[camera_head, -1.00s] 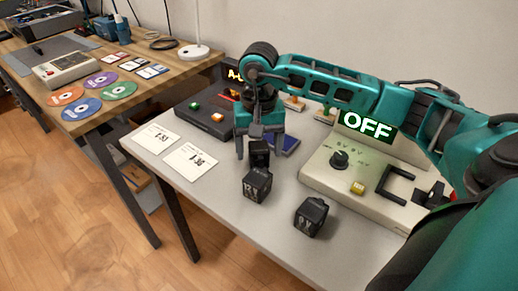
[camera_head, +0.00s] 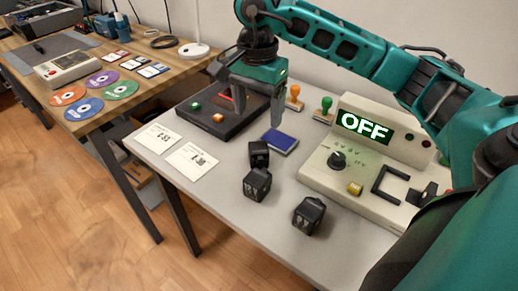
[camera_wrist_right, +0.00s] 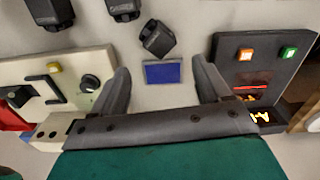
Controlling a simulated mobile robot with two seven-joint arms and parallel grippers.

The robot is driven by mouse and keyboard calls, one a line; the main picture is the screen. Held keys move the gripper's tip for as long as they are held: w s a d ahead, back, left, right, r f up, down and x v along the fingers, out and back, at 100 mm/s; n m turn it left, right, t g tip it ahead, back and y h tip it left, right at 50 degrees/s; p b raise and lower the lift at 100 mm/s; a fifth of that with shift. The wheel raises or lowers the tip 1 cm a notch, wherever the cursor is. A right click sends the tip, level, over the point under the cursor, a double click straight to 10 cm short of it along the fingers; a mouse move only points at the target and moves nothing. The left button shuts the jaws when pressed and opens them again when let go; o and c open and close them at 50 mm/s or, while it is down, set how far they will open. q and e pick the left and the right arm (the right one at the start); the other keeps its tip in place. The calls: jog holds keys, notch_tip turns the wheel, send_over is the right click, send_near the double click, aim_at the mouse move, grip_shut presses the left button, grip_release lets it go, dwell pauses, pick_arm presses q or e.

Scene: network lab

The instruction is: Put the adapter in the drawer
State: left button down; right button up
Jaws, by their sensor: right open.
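Three black block-shaped adapters stand on the grey table: one near the blue pad (camera_head: 259,155), one in front of it (camera_head: 257,185), and one at the front right (camera_head: 309,216). The right wrist view also shows the nearest adapter (camera_wrist_right: 157,38) and the other two at its top edge. My right gripper (camera_head: 252,103) is open and empty, raised above the back of the table. In the wrist view its fingers (camera_wrist_right: 160,68) spread on either side of the blue pad, with the nearest adapter just beyond. No drawer is recognisable. My left gripper is out of view.
A dark button box (camera_head: 215,113) is at the back left, near two white price cards (camera_head: 190,160). A wooden desk (camera_head: 140,85) with discs adjoins at left.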

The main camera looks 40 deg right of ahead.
aim_at(259, 146)
notch_tip(259, 146, down, 6)
jog(key=m, duration=1.8)
jog(key=m+p, duration=0.1)
jog(key=m, duration=0.9)
jog(key=shift+w+a+f, duration=0.1)
jog(key=shift+a+f, duration=0.05)
jog(key=shift+f, duration=0.65)
jog(key=f, duration=0.3)
jog(key=shift+d+f+b, duration=0.3)
jog(key=shift+b, duration=0.05)
jog(key=shift+f, duration=0.6)
jog(key=shift+c, duration=0.2)
